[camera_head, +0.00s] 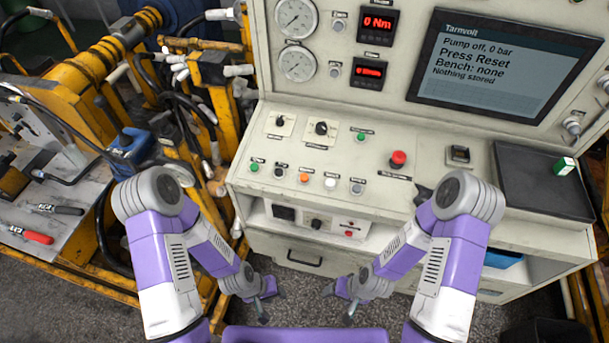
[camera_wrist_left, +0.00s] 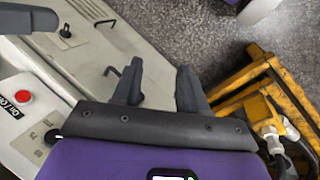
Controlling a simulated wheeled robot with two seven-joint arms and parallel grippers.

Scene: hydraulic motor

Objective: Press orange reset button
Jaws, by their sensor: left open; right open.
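The orange button (camera_head: 304,177) sits in the lower row of the sloped control desk (camera_head: 405,205), between a black button (camera_head: 279,172) and a white one (camera_head: 330,183). Nothing covers it in the head view. The display (camera_head: 505,65) reads "Pump off, 0 bar", "Press Reset", "Bench: none", "Nothing stored". My left gripper (camera_head: 268,302) is open and empty, low in front of the console and below the desk. Its spread fingers also show in the left wrist view (camera_wrist_left: 158,88). My right gripper (camera_head: 339,302) is open and empty at a similar height, to the right.
A green button (camera_head: 254,167) and a grey button (camera_head: 357,188) end the row. A red mushroom button (camera_head: 398,159) stands up to the right. A drawer with a handle (camera_head: 304,259) is below the desk. Yellow framework with hoses (camera_head: 190,100) crowds the left.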

